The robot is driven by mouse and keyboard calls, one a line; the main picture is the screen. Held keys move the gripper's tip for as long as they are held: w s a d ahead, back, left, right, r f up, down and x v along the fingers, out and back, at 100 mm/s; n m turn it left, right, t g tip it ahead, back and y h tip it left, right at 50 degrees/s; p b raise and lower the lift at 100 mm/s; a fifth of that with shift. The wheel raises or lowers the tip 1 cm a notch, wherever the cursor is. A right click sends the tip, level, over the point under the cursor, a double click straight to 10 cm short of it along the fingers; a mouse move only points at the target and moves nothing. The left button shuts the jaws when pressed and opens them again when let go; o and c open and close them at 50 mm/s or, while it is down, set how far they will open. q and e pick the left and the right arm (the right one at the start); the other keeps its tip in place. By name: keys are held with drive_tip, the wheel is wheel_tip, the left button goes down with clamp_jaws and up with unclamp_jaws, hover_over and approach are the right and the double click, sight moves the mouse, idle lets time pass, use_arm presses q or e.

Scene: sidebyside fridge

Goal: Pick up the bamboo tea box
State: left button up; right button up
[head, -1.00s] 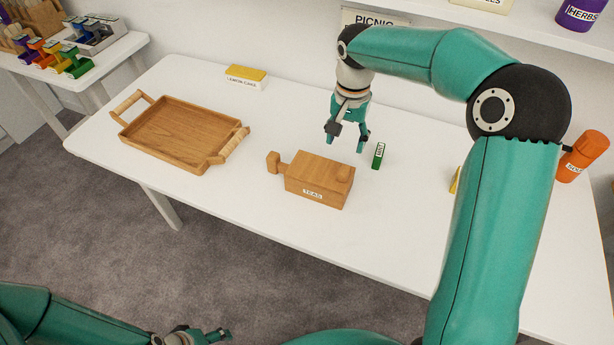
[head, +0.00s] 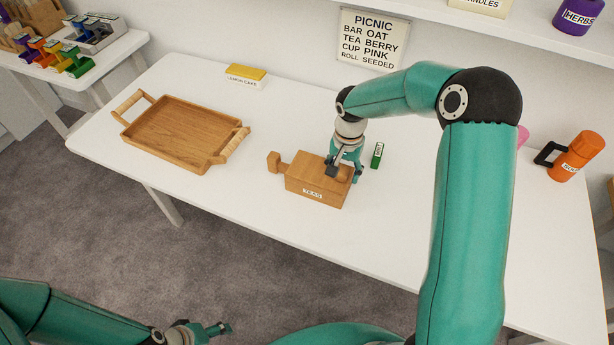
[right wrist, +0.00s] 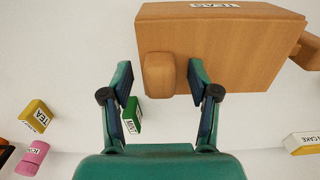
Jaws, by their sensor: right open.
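The bamboo tea box (head: 314,185), a wooden block labelled TEAS, rests on the white table. A wooden handle (head: 273,162) sticks out at its left end, and a rounded wooden knob (right wrist: 159,74) sits at its right end. My right gripper (head: 344,170) is open at the box's right end, partly covering the knob in the head view. In the right wrist view its two fingers (right wrist: 160,82) stand apart on either side of the knob; I cannot tell whether they touch it. My left gripper (head: 212,331) is low at the front, away from the box; its jaws are unclear.
A small green mint box (head: 377,155) stands close right of my right gripper. A wooden tray (head: 172,160) lies left of the tea box, and a yellow-topped lemon cake box (head: 245,78) is behind. The table front is clear.

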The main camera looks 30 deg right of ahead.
clamp_jaws()
drive_tip(key=shift+r, duration=0.15)
idle(0.5)
